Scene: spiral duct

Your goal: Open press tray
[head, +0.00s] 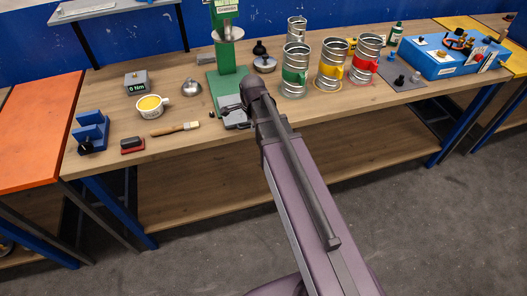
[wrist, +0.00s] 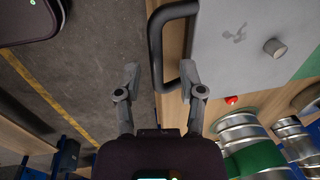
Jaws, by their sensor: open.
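The press tray (wrist: 235,45) is a flat light grey plate with a short grey knob and a dark bar handle (wrist: 156,50) on its left side in the wrist view. My gripper (wrist: 161,76) is open and empty, its fingers spread near the handle's lower end. The right finger overlaps that end in the picture; I cannot tell whether it touches. The green press (head: 226,55) stands on the bench in the head view. My arm's end is in front of the press base there and hides much of the tray area.
On the wooden bench (head: 330,115), three metal duct pieces with green, yellow and red bands stand to the right of the press. A brush (head: 175,129), a yellow-filled cup (head: 151,106) and a blue holder (head: 91,131) lie left. Grey floor is free in front.

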